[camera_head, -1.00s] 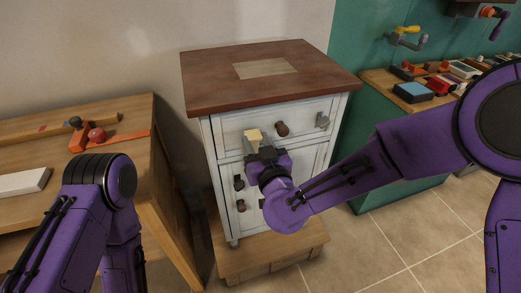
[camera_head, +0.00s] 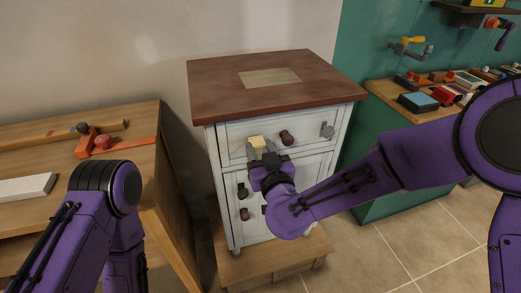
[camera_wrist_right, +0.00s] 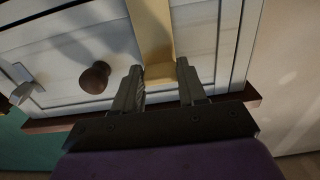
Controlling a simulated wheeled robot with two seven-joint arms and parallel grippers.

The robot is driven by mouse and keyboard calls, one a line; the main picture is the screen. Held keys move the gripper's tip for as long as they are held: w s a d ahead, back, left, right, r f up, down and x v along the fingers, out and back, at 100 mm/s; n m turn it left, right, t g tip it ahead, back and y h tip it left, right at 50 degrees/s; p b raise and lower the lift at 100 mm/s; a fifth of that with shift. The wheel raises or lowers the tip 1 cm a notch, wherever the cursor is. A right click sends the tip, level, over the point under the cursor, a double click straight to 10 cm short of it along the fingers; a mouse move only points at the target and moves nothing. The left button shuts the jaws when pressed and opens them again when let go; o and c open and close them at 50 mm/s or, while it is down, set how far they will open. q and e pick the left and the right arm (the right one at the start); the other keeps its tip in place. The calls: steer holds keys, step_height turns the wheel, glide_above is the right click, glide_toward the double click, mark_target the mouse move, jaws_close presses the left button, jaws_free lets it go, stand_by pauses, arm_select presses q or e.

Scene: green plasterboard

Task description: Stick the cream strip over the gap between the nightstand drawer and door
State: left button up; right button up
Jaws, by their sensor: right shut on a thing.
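The white nightstand (camera_head: 231,150) has a brown top, an upper drawer and a door below. A horizontal gap (camera_head: 300,158) runs between the drawer and the door. My right gripper (camera_head: 265,151) is in front of the drawer, left of its dark knob (camera_head: 287,137). It is shut on the cream strip (camera_head: 257,142). In the right wrist view the strip (camera_wrist_right: 150,35) runs between the fingers (camera_wrist_right: 161,80) along the white front. I cannot tell whether the strip touches the front. The gripper hides part of the gap. My left gripper is out of the picture.
A low wooden step (camera_head: 285,262) is under the nightstand. A wooden bench (camera_head: 150,120) stands left, and a tool-covered counter (camera_head: 378,90) right.

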steer(key=o, duration=1.3)
steer(key=shift+c, duration=0.2)
steer(key=b+v, duration=0.1)
steer(key=v, duration=0.9)
steer(key=shift+s, duration=0.3)
steer(key=shift+d, duration=0.1)
